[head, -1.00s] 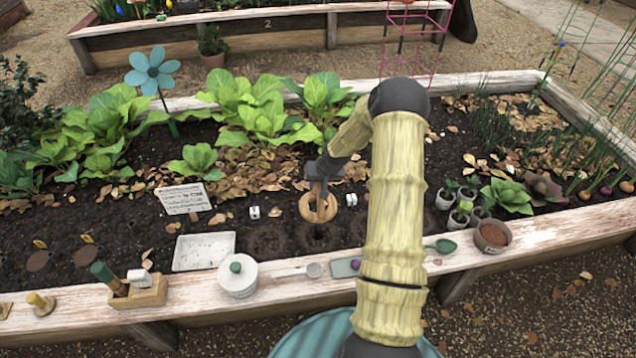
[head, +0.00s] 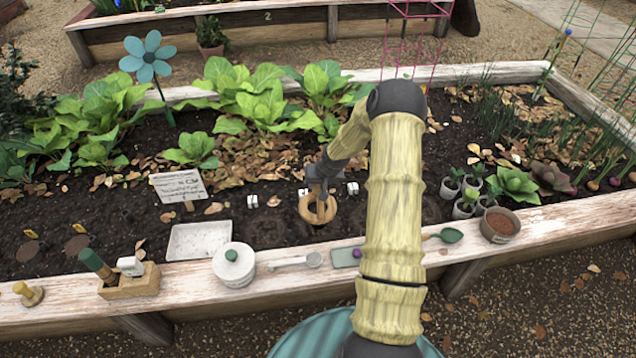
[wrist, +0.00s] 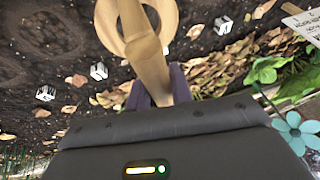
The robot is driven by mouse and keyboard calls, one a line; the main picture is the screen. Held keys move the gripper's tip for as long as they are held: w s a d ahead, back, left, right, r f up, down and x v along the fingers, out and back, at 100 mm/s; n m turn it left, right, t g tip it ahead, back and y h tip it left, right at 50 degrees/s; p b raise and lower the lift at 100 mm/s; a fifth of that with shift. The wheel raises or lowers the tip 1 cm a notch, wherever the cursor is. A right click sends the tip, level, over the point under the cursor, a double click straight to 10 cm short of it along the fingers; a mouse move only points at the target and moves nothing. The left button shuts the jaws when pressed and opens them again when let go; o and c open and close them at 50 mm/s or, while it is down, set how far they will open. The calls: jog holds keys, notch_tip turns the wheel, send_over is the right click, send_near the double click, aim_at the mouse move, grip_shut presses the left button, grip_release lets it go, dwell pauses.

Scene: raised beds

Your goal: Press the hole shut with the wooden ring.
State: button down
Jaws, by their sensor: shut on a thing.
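The wooden ring (head: 318,209) is a pale flat ring with a handle, held just over or on the dark soil near the bed's front. In the wrist view the ring (wrist: 172,18) is at the top, and its wooden handle (wrist: 150,72) runs down between my fingers. My gripper (head: 318,180) is shut on this handle, above the ring. I cannot tell whether the ring touches the soil. The hole is not clearly visible; the ring and arm may hide it. Round pressed marks show in the soil (head: 268,232) left of the ring.
Small white markers (head: 252,201) stand behind and beside the ring. Leafy plants (head: 262,100) grow behind. Seedling pots (head: 466,203) stand right.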

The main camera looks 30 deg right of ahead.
notch_tip(320, 180, down, 8)
jog(key=b, duration=0.4)
jog(key=shift+f, duration=0.15)
jog(key=shift+d+f, duration=0.1)
jog(key=shift+f, duration=0.8)
dwell(1.5)
jog(key=shift+r, duration=0.1)
jog(key=shift+r+p, duration=6.55)
jog(key=shift+r, duration=1.95)
